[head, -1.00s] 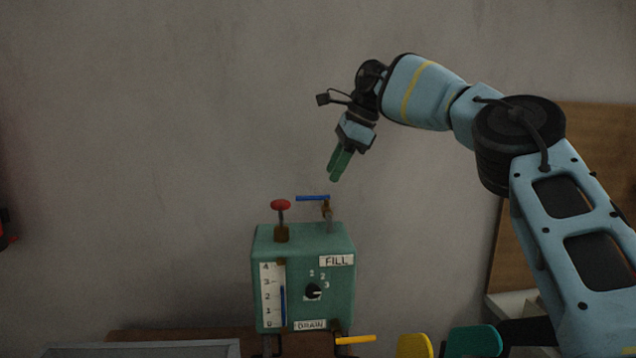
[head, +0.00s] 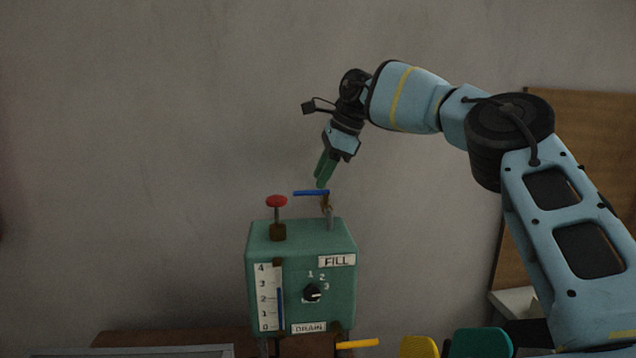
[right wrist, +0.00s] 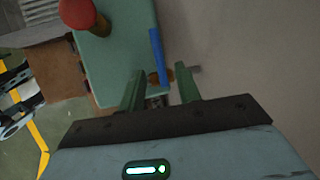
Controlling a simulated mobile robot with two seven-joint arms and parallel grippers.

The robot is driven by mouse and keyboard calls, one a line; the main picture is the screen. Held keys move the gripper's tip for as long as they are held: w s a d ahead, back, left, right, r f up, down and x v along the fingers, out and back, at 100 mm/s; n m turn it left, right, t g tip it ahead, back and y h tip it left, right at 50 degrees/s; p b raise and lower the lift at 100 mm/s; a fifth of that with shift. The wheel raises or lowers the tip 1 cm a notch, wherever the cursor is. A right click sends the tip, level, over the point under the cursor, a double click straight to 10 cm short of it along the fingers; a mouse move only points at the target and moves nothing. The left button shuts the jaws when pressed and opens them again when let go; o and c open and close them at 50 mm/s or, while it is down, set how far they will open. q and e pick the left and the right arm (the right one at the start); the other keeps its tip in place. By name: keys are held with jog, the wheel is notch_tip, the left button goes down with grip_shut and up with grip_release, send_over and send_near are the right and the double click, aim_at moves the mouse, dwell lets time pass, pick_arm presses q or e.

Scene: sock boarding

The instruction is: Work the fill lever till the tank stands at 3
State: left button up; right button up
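The green tank box (head: 260,240) stands on a brown surface. Its front gauge (head: 265,305) runs from 0 to 4, and the blue level bar (head: 280,308) tops out between 2 and 3. A FILL label (head: 337,261) is at the upper right, below the blue lever (head: 311,193) on its post on top of the box. My right gripper (head: 322,180) is just above the blue lever, pointing down.
A red knob (head: 276,201) stands on top at the left. A black dial (head: 312,293) marked 1 to 3 is on the front. A yellow lever (head: 357,344) sticks out right near the DRAIN label (head: 309,328). Yellow (head: 419,347) and teal (head: 480,343) pieces are at the bottom right.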

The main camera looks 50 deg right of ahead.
jog(key=shift+x, duration=1.4)
jog(key=shift+c, duration=0.2)
grip_shut()
